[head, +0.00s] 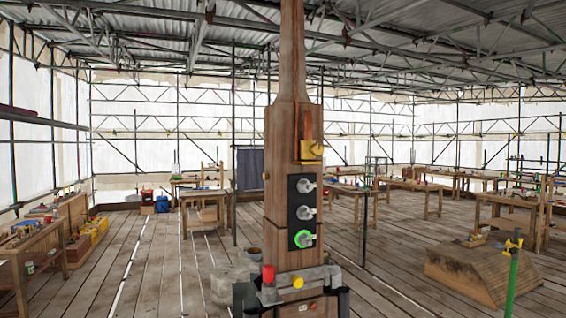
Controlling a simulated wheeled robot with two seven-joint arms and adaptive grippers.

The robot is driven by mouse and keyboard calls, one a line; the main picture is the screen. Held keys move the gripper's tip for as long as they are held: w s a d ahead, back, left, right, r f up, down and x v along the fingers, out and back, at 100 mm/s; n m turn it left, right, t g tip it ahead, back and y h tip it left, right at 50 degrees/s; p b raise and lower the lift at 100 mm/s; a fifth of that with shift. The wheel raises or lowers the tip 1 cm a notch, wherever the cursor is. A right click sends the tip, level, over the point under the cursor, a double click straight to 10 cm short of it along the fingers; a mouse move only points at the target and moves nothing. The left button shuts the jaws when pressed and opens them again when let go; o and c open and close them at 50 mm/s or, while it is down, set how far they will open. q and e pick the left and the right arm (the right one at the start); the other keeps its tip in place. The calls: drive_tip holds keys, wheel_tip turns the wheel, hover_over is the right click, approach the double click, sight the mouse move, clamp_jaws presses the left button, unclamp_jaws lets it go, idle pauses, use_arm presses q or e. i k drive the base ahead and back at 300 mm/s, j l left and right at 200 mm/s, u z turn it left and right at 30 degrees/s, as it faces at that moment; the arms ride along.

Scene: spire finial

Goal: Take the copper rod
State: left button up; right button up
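A tall wooden post (292,60) stands upright in the middle of the head view. A narrow copper-coloured upright piece (307,124) is on its front face, above a yellow block (311,151); I cannot tell for sure whether this is the copper rod. Below it is a dark panel (301,240) with three round fittings, the lowest one green-ringed. Neither of my grippers shows in this view.
A grey bar (312,278) with a red cap (268,273) crosses the post's foot. Workbenches (24,262) with tools line the left and the back right. A wooden block (478,270) and a green pole (513,283) stand at right. Plank floor between is mostly clear.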

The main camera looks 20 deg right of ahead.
sight(308, 116)
drive_tip(key=i+z, duration=0.2)
drive_tip(key=z, duration=0.2)
drive_tip(key=i+j+z, duration=0.1)
drive_tip(key=z, duration=0.25)
drive_tip(key=i, duration=0.1)
